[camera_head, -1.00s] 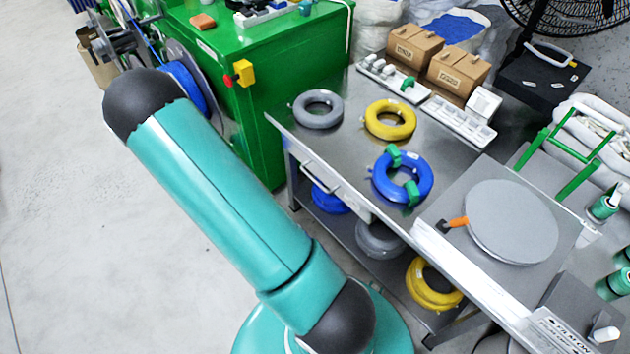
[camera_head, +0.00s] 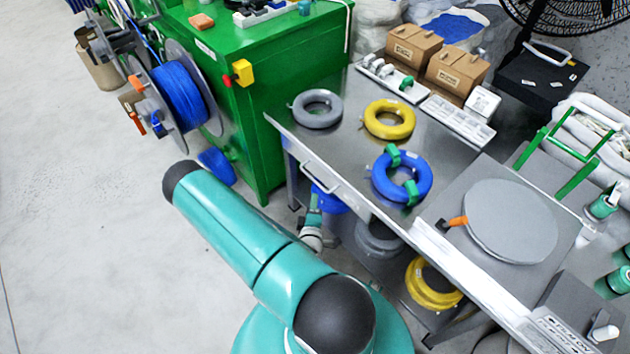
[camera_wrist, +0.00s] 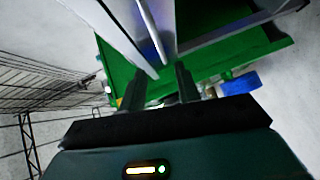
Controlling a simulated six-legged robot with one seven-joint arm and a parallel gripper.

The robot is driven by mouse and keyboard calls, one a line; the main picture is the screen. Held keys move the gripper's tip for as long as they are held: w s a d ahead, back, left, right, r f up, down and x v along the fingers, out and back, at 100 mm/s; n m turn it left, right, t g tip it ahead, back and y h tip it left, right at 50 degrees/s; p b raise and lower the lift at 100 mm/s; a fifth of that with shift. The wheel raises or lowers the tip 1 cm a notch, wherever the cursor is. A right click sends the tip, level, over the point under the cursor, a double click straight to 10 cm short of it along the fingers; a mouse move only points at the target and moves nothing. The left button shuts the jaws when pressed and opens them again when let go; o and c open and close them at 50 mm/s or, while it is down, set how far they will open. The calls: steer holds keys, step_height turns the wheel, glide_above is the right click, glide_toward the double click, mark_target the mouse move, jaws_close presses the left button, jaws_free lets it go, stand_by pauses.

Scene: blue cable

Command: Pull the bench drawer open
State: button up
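The steel bench (camera_head: 345,138) stands right of the middle in the head view. Its drawer front (camera_head: 352,205) is under the top's front edge and looks shut, with a pale bar handle (camera_head: 318,179) on it. In the wrist view my gripper (camera_wrist: 160,78) has two dark fingers spread apart, with nothing seen held between them. Pale, blurred bars and panels of the bench side (camera_wrist: 150,35) lie just beyond the fingertips; I cannot tell whether they touch. In the head view the end of my arm is by the bench front, just below the handle, and the fingers are not clear.
A green cabinet (camera_head: 262,80) with a blue cable reel (camera_head: 180,95) stands left of the bench. Grey, yellow and blue cable coils lie on the bench top, the blue one (camera_head: 402,178) near the front. More coils sit on the lower shelf. The floor at left is free.

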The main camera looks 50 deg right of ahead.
mark_target(315, 180)
steer(key=x, duration=1.1)
steer(key=shift+d, duration=0.1)
jaws_close()
